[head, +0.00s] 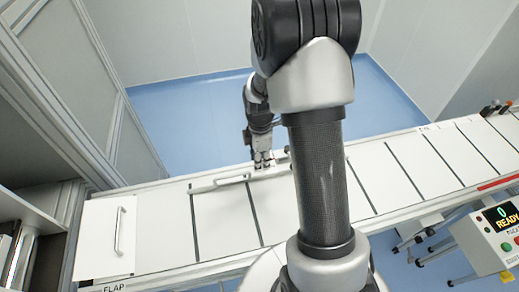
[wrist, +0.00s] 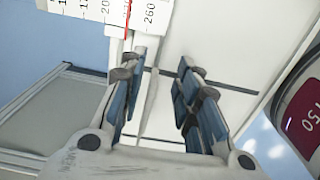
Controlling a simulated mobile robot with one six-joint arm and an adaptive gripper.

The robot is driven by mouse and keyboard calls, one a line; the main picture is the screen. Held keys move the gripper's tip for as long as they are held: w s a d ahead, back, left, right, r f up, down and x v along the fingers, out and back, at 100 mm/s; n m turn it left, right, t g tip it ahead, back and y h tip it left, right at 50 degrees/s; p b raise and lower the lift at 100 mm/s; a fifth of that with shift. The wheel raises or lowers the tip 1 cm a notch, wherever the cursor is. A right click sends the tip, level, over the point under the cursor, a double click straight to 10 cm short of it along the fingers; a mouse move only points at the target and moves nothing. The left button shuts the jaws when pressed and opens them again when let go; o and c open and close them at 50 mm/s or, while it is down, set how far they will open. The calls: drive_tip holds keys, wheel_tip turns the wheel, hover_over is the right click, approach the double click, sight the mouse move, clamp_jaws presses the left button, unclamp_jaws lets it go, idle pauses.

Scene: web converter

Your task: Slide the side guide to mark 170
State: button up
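The side guide (head: 235,181) is a long white bar lying across the pale table panels in the head view. My gripper (head: 263,163) is low over its right part, at the table's far edge. In the wrist view my gripper (wrist: 158,95) has its dark blue finger pads apart. A thin pale bar (wrist: 152,90), seemingly part of the guide, runs between them, closer to the left pad, with a gap on the right. The white scale (wrist: 90,12) shows at the top left. A red line (wrist: 128,18) crosses it between 200 and 260.
A white panel with a handle (head: 119,231) lies at the table's left end, by the word FLAP. A control box (head: 489,240) reading 0 READY stands at right. A red display (wrist: 302,115) reading 150 is near my gripper's right side.

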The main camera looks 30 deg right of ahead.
sight(260, 176)
wheel_tip(260, 176, down, 9)
drive_tip(key=shift+r+b, duration=0.1)
drive_tip(key=shift+b, duration=0.75)
clamp_jaws()
